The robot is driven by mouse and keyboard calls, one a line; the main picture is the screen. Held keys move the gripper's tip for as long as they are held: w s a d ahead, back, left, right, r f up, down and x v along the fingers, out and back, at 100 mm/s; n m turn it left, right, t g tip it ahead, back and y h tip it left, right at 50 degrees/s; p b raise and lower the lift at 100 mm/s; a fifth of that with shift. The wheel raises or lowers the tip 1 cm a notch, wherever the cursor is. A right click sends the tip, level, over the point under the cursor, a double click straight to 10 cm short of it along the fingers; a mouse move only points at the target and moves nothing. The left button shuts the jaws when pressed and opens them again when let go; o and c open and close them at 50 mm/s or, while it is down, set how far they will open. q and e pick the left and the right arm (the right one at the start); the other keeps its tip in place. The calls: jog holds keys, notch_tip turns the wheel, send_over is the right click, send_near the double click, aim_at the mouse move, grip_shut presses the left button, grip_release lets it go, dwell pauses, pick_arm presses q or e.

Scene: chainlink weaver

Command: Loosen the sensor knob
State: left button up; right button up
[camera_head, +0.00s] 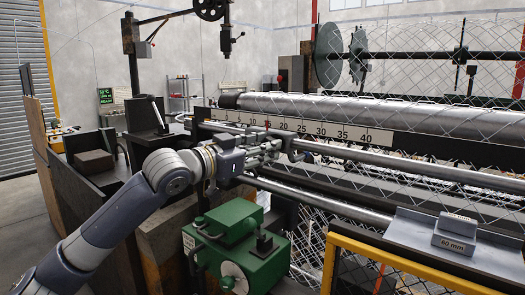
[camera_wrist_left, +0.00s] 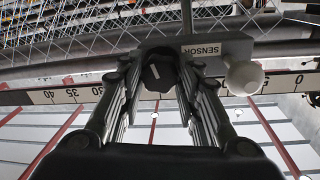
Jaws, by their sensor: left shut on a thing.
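The sensor knob (camera_wrist_left: 158,75) is black with a white mark on its face. It shows in the left wrist view between the fingers of my left gripper (camera_wrist_left: 160,62), which is shut on it. A grey bracket (camera_wrist_left: 232,47) with a "SENSOR" label is just beside the knob. In the head view my left gripper (camera_head: 277,148) reaches in from the left to the rail below the numbered scale, and its fingers largely hide the knob there. My right gripper is in neither view.
A pale round ball (camera_wrist_left: 243,75) sits right of the knob. The scale (camera_head: 310,130) runs along the machine above steel rollers and chainlink mesh. A green motor housing (camera_head: 240,240) stands below my arm. A grey "60 mm" block (camera_head: 455,243) rests on a shelf at right.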

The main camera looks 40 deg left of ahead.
pick_arm(q)
jog(key=shift+f+n, duration=0.1)
jog(key=shift+n, duration=1)
jog(key=o, duration=1)
jog(key=shift+w, duration=0.1)
jog(key=shift+o, duration=0.2)
jog(key=s+a, duration=0.2)
jog(key=s, duration=1)
jog(key=shift+f, duration=0.15)
